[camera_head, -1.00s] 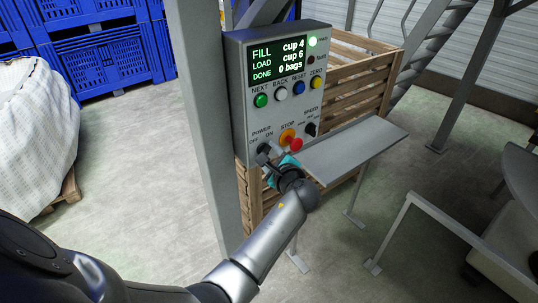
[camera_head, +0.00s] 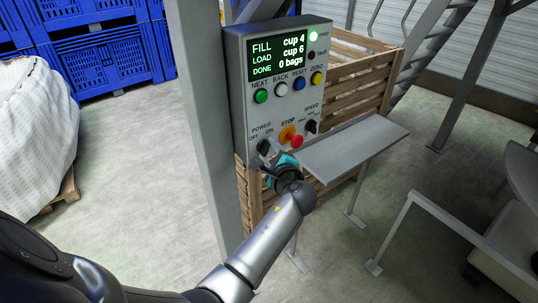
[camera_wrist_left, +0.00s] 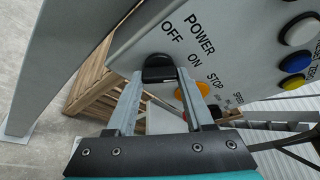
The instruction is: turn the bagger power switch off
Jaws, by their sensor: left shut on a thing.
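The power switch is a black knob (camera_head: 263,147) low on the left of the grey control panel (camera_head: 238,98), under the word POWER with OFF and ON beside it. In the left wrist view the knob (camera_wrist_left: 159,68) sits between my two finger ends, below the OFF and ON labels. My left gripper (camera_head: 268,158) is shut on it. I cannot tell clearly which label the knob points at. My right gripper is not in view.
A red stop button (camera_head: 296,142) on an orange base is close right of the switch. Coloured buttons sit above it. A grey shelf (camera_head: 355,145) juts out at right, before a wooden crate (camera_head: 350,90). A grey post (camera_head: 203,110) stands left of the panel.

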